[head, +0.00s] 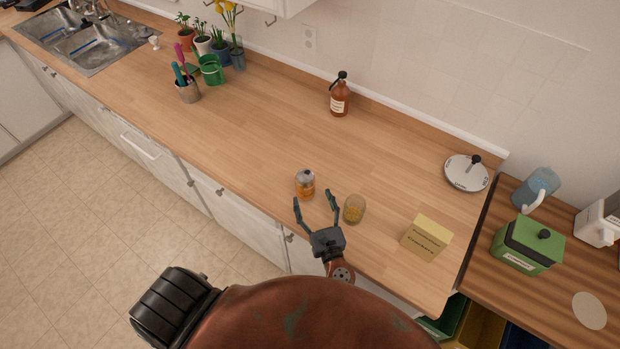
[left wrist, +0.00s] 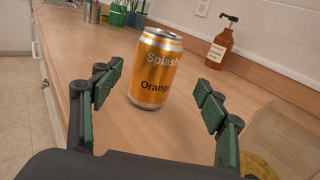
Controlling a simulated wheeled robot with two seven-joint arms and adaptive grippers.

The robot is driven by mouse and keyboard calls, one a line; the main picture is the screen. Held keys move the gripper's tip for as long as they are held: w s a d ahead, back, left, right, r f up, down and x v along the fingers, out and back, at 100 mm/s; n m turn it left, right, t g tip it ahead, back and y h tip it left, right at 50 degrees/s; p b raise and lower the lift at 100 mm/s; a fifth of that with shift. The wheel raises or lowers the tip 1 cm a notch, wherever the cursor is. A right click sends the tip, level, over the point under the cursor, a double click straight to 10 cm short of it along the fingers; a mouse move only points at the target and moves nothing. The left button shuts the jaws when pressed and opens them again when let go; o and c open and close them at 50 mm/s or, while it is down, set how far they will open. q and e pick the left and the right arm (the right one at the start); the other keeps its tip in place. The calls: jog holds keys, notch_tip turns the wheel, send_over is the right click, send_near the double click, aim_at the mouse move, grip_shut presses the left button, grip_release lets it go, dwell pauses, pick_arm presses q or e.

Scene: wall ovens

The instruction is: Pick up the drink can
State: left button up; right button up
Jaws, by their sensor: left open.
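The drink can (head: 305,184) is orange with a silver top and stands upright on the wooden counter near its front edge. In the left wrist view the can (left wrist: 155,72) reads "Splash Orange" and stands ahead of the fingers, a little left of the middle between them. My left gripper (head: 317,202) is open and empty, its two fingers pointing toward the can. The green finger pads (left wrist: 160,105) show on both sides in the left wrist view, apart from the can. My right gripper is not in view.
A glass jar (head: 354,209) stands close to the right of my left gripper. A yellow box (head: 426,237) is farther right. A brown pump bottle (head: 339,95) stands by the wall. A utensil cup (head: 188,92) is at the left. The counter behind the can is clear.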

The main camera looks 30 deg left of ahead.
aim_at(309, 191)
pick_arm(q)
jog(key=x, duration=0.3)
jog(key=shift+s+a, duration=0.1)
jog(key=shift+a, duration=0.1)
jog(key=x, duration=0.3)
jog(key=shift+a+f, duration=0.2)
jog(key=shift+a, duration=0.1)
jog(key=shift+w+a, duration=0.15)
jog(key=shift+w, duration=0.05)
jog(key=c, duration=1.3)
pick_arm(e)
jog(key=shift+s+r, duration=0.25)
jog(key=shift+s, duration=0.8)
